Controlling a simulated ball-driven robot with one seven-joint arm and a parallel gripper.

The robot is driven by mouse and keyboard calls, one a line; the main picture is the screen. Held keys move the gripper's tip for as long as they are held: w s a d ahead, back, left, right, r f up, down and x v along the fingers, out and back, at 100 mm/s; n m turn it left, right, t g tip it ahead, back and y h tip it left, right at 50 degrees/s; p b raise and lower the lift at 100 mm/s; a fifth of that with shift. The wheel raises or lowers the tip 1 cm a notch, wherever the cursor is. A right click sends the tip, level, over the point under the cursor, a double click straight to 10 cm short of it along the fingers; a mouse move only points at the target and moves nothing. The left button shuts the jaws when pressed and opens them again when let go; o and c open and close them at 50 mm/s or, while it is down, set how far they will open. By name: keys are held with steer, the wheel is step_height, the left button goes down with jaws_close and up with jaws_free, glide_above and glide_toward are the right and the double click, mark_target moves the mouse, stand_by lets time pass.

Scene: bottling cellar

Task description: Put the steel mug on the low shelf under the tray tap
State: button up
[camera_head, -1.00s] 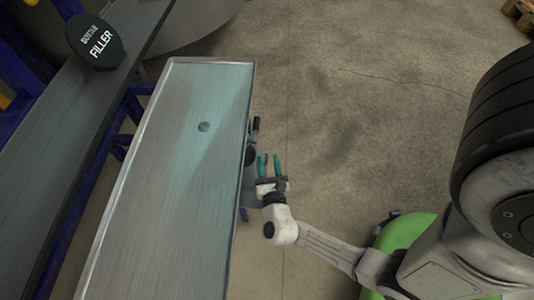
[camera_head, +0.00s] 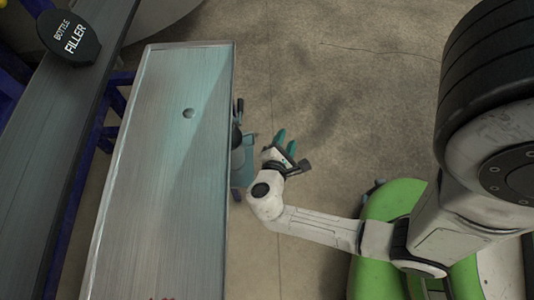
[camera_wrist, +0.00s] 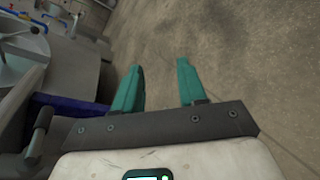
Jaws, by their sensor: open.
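My gripper (camera_head: 286,141) is open and empty, to the right of the long steel tray, over the floor. Its two teal fingers also show apart in the wrist view (camera_wrist: 160,85), with only bare floor between them. The tray tap (camera_head: 238,106) juts from the tray's right edge, its dark handle showing. Below it is a small teal-grey low shelf (camera_head: 242,171), partly hidden by the tray. A small greyish shape (camera_head: 248,142) shows at the shelf, left of my gripper; it may be the steel mug, but I cannot tell for sure.
In the wrist view a dark lever (camera_wrist: 40,130) is close at left.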

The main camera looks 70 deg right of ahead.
steer(key=w+a+r+m+y, duration=0.1)
steer(key=a+r+m+y, duration=0.2)
steer(key=a+m+y, duration=0.7)
steer(key=a+y, duration=0.3)
steer(key=y, duration=0.1)
steer(key=shift+r+t, duration=0.35)
steer(key=shift+t, duration=0.05)
steer(key=shift+w, duration=0.1)
